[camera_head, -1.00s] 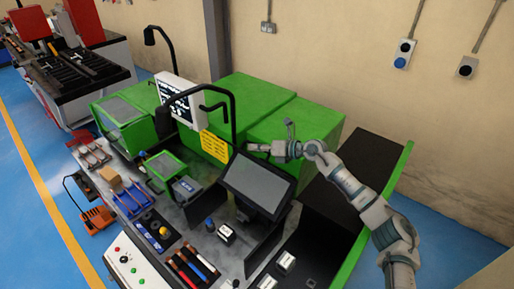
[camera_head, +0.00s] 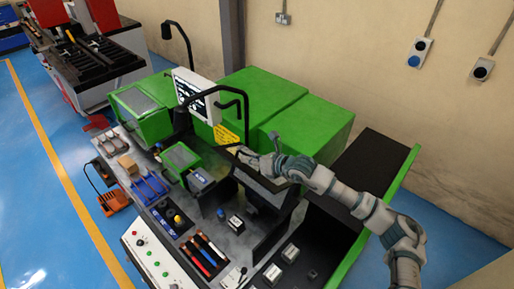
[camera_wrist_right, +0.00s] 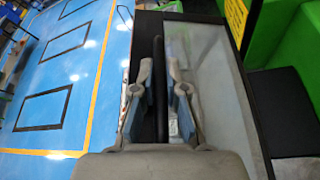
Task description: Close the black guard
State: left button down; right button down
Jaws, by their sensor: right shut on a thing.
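The black guard (camera_head: 262,181) is a black-framed panel with a grey window on the green machine. In the head view it is strongly foreshortened, and my right arm hides part of it. My right gripper (camera_head: 246,154) is at the guard's upper edge. In the wrist view, the fingers of my right gripper (camera_wrist_right: 160,95) are on either side of a black bar along the guard's edge, shut on it. The guard's pale window (camera_wrist_right: 213,85) lies just right of the fingers there. My left gripper is in neither view.
A curved black lamp arm (camera_head: 245,105) and a screen (camera_head: 194,95) stand close behind and left of the guard. Green covers (camera_head: 310,125) rise behind it. A black bed (camera_head: 372,160) lies to the right. Tools and switches (camera_head: 205,250) crowd the front.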

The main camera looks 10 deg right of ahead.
aim_at(240, 169)
jog(key=shift+s+a+f+b, duration=0.1)
jog(key=shift+s+a+b, duration=0.65)
jog(key=shift+a, duration=0.25)
jog(key=shift+s+a+f+n+b, duration=0.1)
jog(key=shift+s+a+n+b, duration=0.45)
jog(key=shift+s+a+n, duration=0.15)
